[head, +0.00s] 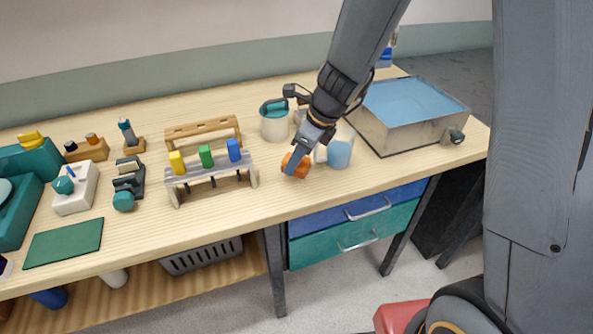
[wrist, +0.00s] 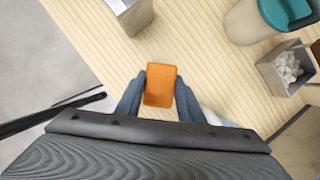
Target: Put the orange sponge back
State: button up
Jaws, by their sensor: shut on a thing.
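The orange sponge (wrist: 160,85) is between the two fingers of my gripper (wrist: 158,95) in the wrist view, and the fingers press on its left and right sides. In the head view the sponge (head: 293,164) shows at the end of my gripper (head: 298,160), over the front part of the wooden bench. I cannot tell whether it touches the bench top. Part of the sponge is hidden by a finger in the head view.
A blue-and-white container (head: 340,150) stands close to the right of my gripper. A teal-lidded pot (head: 274,124) stands behind it. A rack with coloured handles (head: 212,172) is to the left. A metal basin of blue liquid (head: 437,135) is at right. Bench space in front is clear.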

aim_at(297, 170)
jog(key=shift+f+b, duration=0.4)
jog(key=shift+f, duration=1.4)
jog(key=shift+f, duration=0.15)
jog(key=o, duration=1)
